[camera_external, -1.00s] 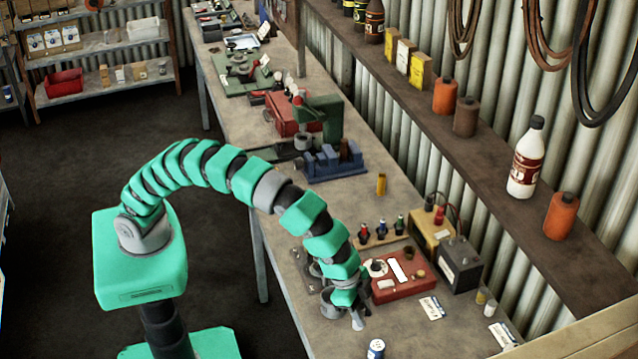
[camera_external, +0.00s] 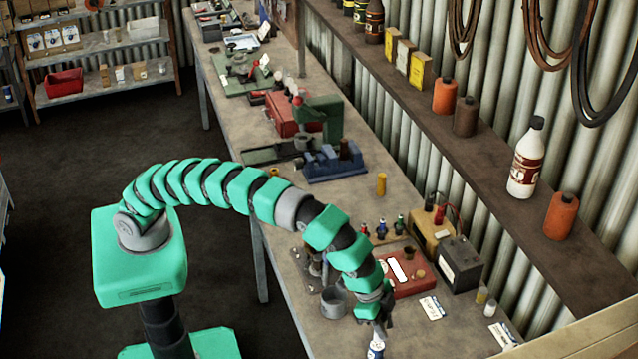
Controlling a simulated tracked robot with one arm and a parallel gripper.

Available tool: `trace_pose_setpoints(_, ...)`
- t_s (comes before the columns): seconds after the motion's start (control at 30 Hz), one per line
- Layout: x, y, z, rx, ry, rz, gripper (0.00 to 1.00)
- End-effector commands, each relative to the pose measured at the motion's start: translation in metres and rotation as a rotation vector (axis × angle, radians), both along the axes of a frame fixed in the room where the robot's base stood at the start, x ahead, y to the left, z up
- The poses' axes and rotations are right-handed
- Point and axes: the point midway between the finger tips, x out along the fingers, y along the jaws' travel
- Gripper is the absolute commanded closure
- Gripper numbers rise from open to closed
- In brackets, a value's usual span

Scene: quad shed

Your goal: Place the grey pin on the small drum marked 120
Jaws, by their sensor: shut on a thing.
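My gripper (camera_external: 379,328) is low over the front of the bench, pointing down and shut on the grey pin. The pin is too small and dark to make out clearly between the fingers. A small white and blue drum (camera_external: 376,350) stands upright on the bench directly below the fingertips in the picture. I cannot read its marking, so I cannot confirm the 120. The gripper partly overlaps its top, and I cannot tell whether the pin touches it.
A grey open cup (camera_external: 333,303) stands left of my gripper. A red box (camera_external: 408,286) and a white card (camera_external: 432,308) lie behind it to the right. Small yellow (camera_external: 481,295) and white (camera_external: 490,308) cylinders stand further right. The bench is clear between the drum and the card.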

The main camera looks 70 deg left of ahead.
Motion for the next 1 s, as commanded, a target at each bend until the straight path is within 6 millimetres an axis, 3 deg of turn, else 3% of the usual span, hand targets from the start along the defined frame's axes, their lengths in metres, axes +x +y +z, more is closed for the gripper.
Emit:
trace_pose_setpoints(0.27, 0.000, 0.000, -0.026, 0.001, 0.001, 0.000, 1.00)
trace_pose_setpoints(0.6, 0.000, 0.000, -0.029, -0.001, -0.001, 0.000, 1.00)
trace_pose_setpoints(0.63, 0.000, 0.000, -0.029, 0.000, -0.001, -0.001, 0.67)
trace_pose_setpoints(0.7, 0.000, 0.000, -0.029, -0.001, -0.001, 0.000, 0.54)
trace_pose_setpoints(1.0, 0.000, 0.000, -0.028, -0.001, -0.001, 0.000, 0.54)
